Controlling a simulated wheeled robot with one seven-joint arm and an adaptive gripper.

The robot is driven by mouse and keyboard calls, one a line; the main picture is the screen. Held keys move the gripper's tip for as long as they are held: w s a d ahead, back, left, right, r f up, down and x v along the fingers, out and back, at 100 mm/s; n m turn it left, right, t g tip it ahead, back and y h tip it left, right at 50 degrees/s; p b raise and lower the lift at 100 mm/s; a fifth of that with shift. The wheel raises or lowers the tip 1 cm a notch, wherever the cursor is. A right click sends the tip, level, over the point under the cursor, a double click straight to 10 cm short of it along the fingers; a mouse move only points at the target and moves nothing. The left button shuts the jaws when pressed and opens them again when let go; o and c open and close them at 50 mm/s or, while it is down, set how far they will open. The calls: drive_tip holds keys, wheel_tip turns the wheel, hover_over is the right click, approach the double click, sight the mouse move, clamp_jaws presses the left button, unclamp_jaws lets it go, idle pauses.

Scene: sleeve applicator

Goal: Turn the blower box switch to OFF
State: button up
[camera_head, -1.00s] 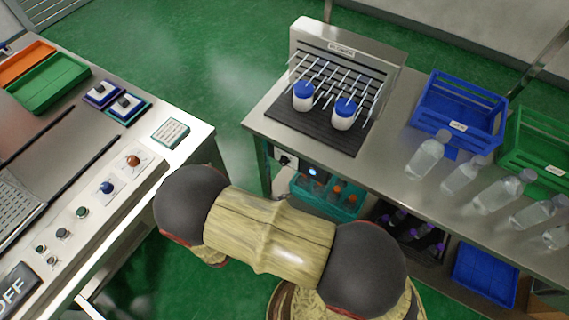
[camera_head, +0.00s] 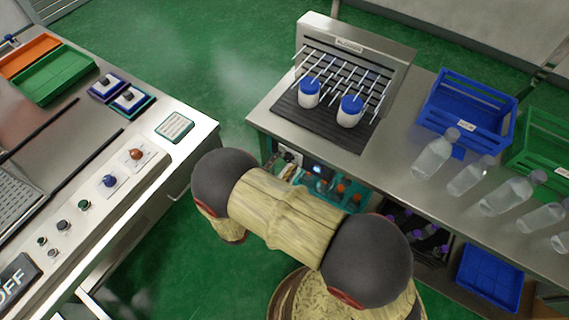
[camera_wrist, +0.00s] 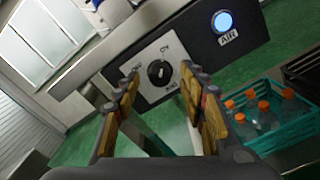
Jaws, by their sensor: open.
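The blower box switch (camera_wrist: 158,73) is a round black knob on a pale plate with printed labels, on a dark panel under the bench edge. In the wrist view one label looks like ON; the others are too small to read surely, and I cannot tell the knob's setting. The switch plate also shows small in the head view (camera_head: 290,155). My gripper (camera_wrist: 161,79) is open and empty, its wood-coloured fingers on either side of the knob in the picture. I cannot tell whether they touch it.
A lit blue AIR button (camera_wrist: 223,21) is to the right of the switch. A teal crate (camera_wrist: 275,125) of orange-capped bottles stands below right. The blower box (camera_head: 350,70) has two blue-lidded white jars (camera_head: 309,95) before it. A control bench (camera_head: 150,150) stands at left.

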drive_tip(key=shift+w+d, duration=0.35)
drive_tip(key=shift+w, duration=0.1)
drive_tip(key=c, duration=0.3)
clamp_jaws()
